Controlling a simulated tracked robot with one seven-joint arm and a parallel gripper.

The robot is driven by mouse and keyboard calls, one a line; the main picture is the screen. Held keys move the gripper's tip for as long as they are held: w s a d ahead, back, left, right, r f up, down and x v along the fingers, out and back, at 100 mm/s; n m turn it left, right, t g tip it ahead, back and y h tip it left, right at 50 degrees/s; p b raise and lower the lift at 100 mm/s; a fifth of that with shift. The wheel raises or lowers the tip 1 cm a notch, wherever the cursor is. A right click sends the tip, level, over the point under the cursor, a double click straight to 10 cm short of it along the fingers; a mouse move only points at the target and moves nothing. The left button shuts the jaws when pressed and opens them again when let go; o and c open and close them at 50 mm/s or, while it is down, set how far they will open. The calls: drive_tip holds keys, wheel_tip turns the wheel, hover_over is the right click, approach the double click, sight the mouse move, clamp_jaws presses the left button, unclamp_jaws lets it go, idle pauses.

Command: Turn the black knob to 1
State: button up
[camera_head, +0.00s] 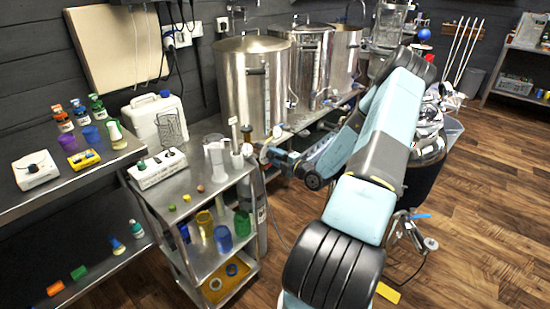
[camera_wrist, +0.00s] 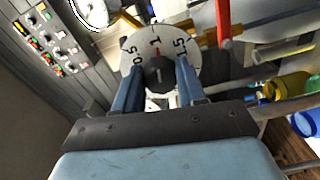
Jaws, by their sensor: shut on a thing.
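The black knob (camera_wrist: 159,73) sits at the middle of a round white dial (camera_wrist: 187,50) marked 0.5, 1 and 1.5 in the wrist view. A red line above the knob points at about the 1. My gripper (camera_wrist: 158,80) is shut on the knob, with one blue finger on each side of it. The fingers hide the lower sides of the dial. In the head view my gripper (camera_head: 264,156) is at the right side of the steel cart, in front of the kettles. The knob is too small and covered to read there.
A steel cart (camera_head: 205,186) with cups stands left of my gripper. Steel kettles (camera_head: 252,85) stand behind. In the wrist view, a red handle (camera_wrist: 223,20) is close to the dial's right, and a button panel (camera_wrist: 50,35) is at left. Wooden floor lies open at right.

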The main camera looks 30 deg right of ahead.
drive_tip(key=shift+s+d+f, duration=0.1)
drive_tip(key=shift+f, duration=0.1)
drive_tip(key=o, duration=0.8)
drive_tip(key=shift+c, duration=0.2)
drive_tip(key=shift+o, duration=1.3)
drive_tip(key=shift+r, duration=0.1)
drive_tip(key=v, duration=1.3)
drive_tip(key=shift+s, duration=0.3)
